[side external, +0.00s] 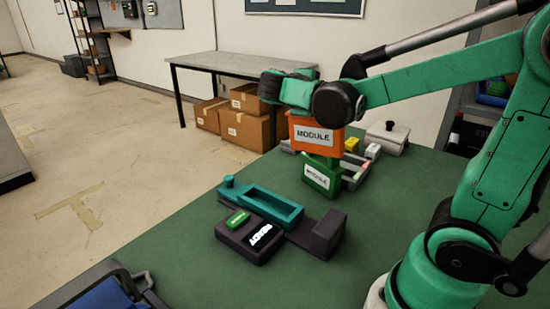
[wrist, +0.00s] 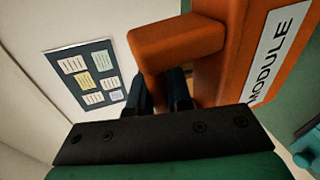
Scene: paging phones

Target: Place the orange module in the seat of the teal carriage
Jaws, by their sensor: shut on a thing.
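The orange module (side external: 316,137), a block with a white MODULE label, hangs under my gripper (side external: 302,112) in the side view. In the wrist view my gripper (wrist: 162,92) is shut on the handle of the orange module (wrist: 228,70). The module is above a green module (side external: 322,175); I cannot tell whether they are apart. The teal carriage (side external: 255,205) lies to the left and nearer the camera, on a dark rail. Its long recessed seat looks empty. A teal edge, perhaps the carriage, shows at the right of the wrist view.
A dark box (side external: 250,238) with a green button and lit READY display stands in front of the carriage. A grey tray (side external: 352,171) with small parts is behind the green module. A lidded grey box (side external: 387,138) stands at the back.

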